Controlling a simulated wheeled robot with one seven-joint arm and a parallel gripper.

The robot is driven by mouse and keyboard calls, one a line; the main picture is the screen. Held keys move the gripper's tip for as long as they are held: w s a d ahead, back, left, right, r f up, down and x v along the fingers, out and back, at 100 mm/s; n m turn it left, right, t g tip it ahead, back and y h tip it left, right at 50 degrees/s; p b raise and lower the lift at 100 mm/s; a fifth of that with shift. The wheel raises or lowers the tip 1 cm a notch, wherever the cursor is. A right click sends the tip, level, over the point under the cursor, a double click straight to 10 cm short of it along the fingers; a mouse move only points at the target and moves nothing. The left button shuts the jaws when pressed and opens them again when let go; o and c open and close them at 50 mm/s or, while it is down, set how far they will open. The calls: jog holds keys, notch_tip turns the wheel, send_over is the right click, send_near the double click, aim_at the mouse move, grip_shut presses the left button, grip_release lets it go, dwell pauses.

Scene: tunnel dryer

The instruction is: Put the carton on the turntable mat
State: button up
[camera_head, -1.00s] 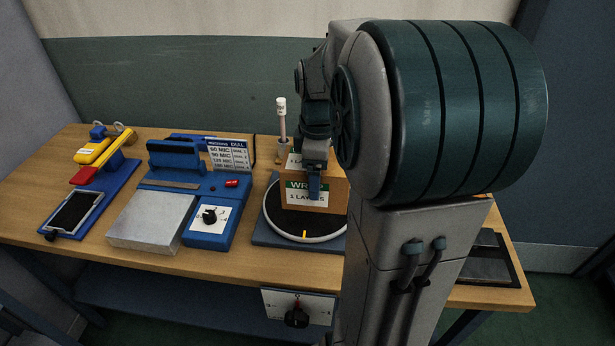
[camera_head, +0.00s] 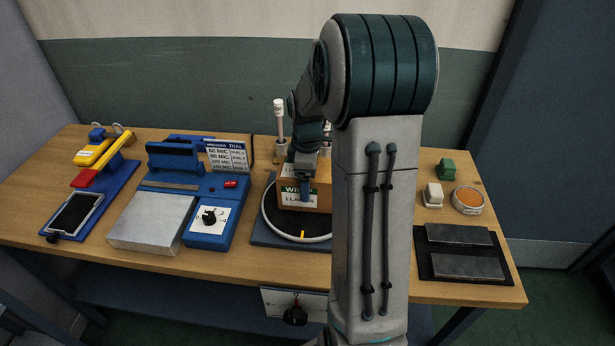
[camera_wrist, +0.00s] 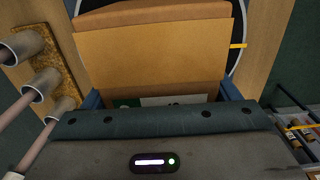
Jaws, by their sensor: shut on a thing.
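The carton (camera_head: 318,200) is a brown box with a green and white label reading "1 LAYERS". My gripper (camera_head: 305,190) is shut on it from above; in the wrist view the blue fingers stand at either side of the carton (camera_wrist: 155,60). The carton is over the turntable mat (camera_head: 285,222), a black disc with a pale rim and a yellow mark at the front. The carton looks upright. I cannot tell whether its base touches the mat. My arm hides the right part of the carton and mat.
A blue sealer (camera_head: 211,228) with a steel plate (camera_head: 150,222) stands left of the turntable. A holder with a white-tipped rod (camera_head: 280,122) stands behind it. To the right are a black tray (camera_head: 424,265), a round tin (camera_head: 468,200) and small blocks (camera_head: 446,168).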

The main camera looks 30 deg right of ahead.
jog(key=shift+f, duration=0.15)
jog(key=shift+f, duration=0.1)
jog(key=o, duration=1.5)
